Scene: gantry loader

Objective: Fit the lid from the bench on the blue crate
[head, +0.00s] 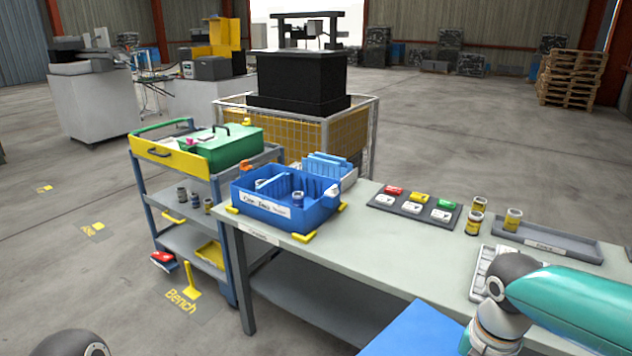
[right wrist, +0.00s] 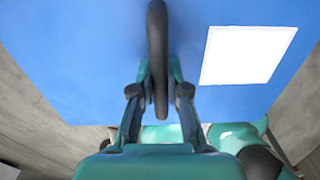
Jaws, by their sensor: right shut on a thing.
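The blue crate (head: 318,217) stands open on the bench's left end, between yellow corner pieces. It has a white label on its front, and a jar and blue dividers show inside. The blue lid (right wrist: 80,60), flat with a white label (right wrist: 248,55) and a dark handle (right wrist: 157,35), fills much of the right wrist view. My right gripper (right wrist: 159,92) is shut on the handle. In the head view a blue panel, seemingly the lid (head: 415,335), shows at the bottom edge, apart from the crate. My left gripper is out of view.
On the bench (head: 370,250) are a dark tray (head: 413,208) of small coloured and white parts, several yellow-labelled jars (head: 474,222) and a long grey tray (head: 545,240). A trolley (head: 170,157) with a green box (head: 232,150) stands left of the crate. The bench's middle is clear.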

